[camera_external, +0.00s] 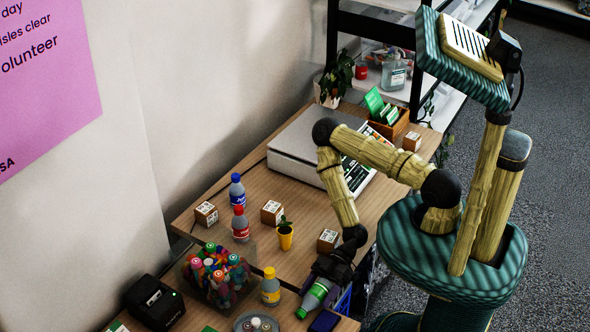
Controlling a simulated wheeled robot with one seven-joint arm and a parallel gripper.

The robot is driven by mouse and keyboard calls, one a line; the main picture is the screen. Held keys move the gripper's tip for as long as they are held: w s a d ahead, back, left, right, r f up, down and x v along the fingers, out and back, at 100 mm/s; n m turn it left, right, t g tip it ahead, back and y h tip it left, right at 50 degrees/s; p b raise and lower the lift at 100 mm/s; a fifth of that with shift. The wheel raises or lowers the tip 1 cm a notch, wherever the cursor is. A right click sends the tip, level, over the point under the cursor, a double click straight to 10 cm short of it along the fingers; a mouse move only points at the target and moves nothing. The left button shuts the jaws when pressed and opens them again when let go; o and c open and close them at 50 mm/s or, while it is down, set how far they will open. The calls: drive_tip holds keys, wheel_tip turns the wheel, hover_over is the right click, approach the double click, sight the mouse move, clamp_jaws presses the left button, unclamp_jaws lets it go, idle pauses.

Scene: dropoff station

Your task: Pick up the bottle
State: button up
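A green bottle (317,294) with a pale band lies slanted at the front right edge of the wooden counter. My gripper (320,285) reaches down to its upper end, with dark purple fingers on both sides of it. I cannot tell whether the fingers press on the bottle or whether it rests on the counter. Other bottles stand upright to the left: a yellow one (270,289), a red-capped one (240,225) and a blue one (237,191).
A clear bin of colourful items (218,272) and a black device (154,302) stand on the counter (300,205). Small brown boxes (271,212) and a yellow potted plant (285,236) stand near the middle. A grey-topped machine (297,147) is farther back.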

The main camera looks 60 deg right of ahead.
sight(317, 287)
drive_tip(key=c, duration=1)
drive_tip(key=shift+o, duration=0.2)
drive_tip(key=shift+r, duration=0.1)
drive_tip(key=shift+r, duration=0.5)
wheel_tip(317, 287, up, 9)
drive_tip(key=p, duration=0.7)
drive_tip(key=shift+p, duration=0.4)
drive_tip(key=shift+f, duration=0.1)
drive_tip(key=shift+w, duration=0.15)
